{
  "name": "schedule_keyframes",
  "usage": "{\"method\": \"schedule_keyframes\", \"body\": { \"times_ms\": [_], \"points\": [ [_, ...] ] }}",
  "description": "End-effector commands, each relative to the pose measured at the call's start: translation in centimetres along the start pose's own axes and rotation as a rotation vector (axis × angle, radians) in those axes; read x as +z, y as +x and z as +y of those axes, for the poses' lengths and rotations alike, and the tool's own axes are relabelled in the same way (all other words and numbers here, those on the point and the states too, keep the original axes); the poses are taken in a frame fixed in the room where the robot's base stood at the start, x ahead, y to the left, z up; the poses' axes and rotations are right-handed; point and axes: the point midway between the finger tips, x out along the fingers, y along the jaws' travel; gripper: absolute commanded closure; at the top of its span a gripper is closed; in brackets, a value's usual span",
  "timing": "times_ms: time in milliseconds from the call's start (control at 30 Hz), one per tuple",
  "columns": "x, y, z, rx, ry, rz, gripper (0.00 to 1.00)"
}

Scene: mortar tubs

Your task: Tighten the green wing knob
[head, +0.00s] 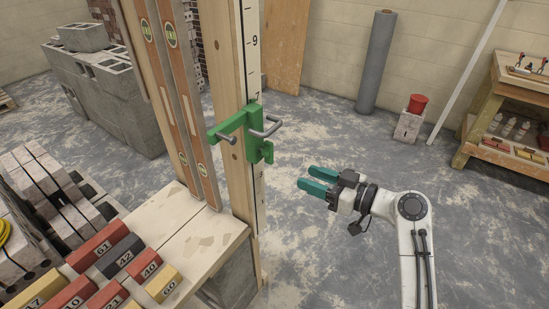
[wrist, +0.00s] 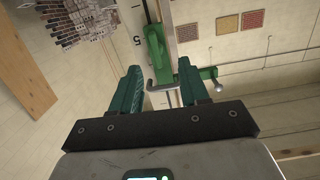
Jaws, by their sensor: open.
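A green bracket (head: 240,125) is fixed on an upright wooden post marked with a number scale. It has grey metal bars. The green wing knob (head: 266,152) appears as the small green part at the bracket's lower right. In the wrist view the bracket (wrist: 155,45) shows between and beyond the fingertips, and a brighter green part, likely the knob (wrist: 208,73), shows beside the right finger, partly hidden by it. My gripper (head: 306,178), with teal fingers, is open and empty. It is right of and below the knob in the head view, apart from it.
A wooden bench (head: 205,245) with numbered coloured blocks stands at the lower left, with two spirit levels (head: 165,80) upright behind it. Grey concrete blocks (head: 110,95) are stacked at the back left. A wooden shelf (head: 500,110) stands right. The floor around my gripper is clear.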

Motion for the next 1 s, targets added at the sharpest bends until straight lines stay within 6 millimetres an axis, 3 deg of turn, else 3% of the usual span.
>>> {"method": "schedule_keyframes", "body": {
  "times_ms": [100,200,367,700,1000],
  "points": [
    [-2.1,0.8,1.1,-0.006,-0.037,0.078,0.55],
    [-3.0,1.2,1.3,-0.009,-0.049,0.103,0.55],
    [-3.3,2.9,1.2,-0.011,-0.047,0.104,0.55],
    [-3.9,8.9,1.1,-0.011,-0.048,0.102,0.55],
    [-4.0,11.6,1.1,-0.009,-0.047,0.102,0.55]
  ]
}}
